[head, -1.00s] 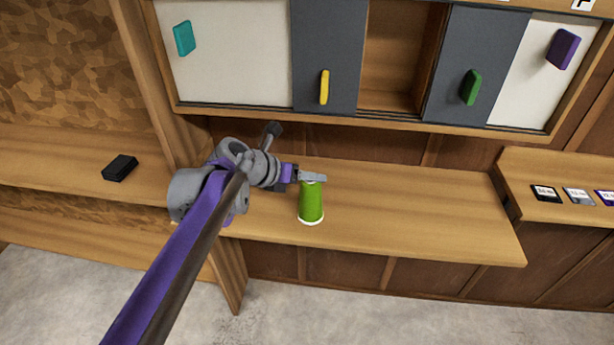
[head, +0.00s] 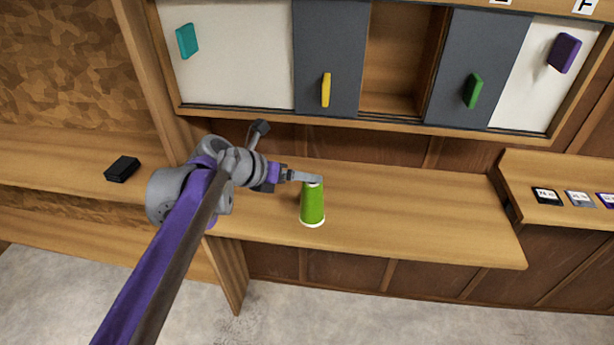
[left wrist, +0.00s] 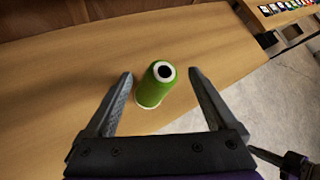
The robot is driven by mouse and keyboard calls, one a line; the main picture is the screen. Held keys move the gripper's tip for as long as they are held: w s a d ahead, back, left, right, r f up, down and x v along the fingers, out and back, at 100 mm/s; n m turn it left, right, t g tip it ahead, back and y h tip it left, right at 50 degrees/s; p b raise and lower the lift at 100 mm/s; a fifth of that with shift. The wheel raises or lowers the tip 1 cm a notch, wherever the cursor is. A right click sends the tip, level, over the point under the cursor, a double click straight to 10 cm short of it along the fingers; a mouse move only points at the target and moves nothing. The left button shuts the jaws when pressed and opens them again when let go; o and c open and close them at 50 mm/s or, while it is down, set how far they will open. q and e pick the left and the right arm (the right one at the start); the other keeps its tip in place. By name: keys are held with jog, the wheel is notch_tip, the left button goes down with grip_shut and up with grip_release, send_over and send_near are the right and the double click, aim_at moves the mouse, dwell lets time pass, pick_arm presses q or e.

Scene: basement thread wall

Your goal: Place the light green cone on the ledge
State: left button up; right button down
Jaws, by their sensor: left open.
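The light green cone (head: 313,205) stands upright on the wooden ledge (head: 420,215), with a pale rim at its base. It also shows in the left wrist view (left wrist: 155,86), where its top has a dark hole ringed in white. My left gripper (head: 316,180) is open at the cone's top in the head view. In the left wrist view its two fingers (left wrist: 160,88) are spread, one to each side of the cone, with gaps between.
Above the ledge is a cabinet with sliding panels, among them a grey one with a yellow handle (head: 326,90), and an open compartment (head: 398,60). A black block (head: 122,168) lies on the left shelf. Small labelled cards (head: 578,198) lie on the right shelf. The ledge right of the cone is clear.

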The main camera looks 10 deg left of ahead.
pick_arm(q)
jog(key=v, duration=0.8)
jog(key=s+a+f+m+g+y, duration=0.3)
jog(key=s+f+m+y, duration=0.4)
jog(key=s+f+m, duration=1.7)
jog(key=m, duration=0.8)
jog(key=shift+f+m+p, duration=0.3)
jog(key=shift+f+p, duration=0.05)
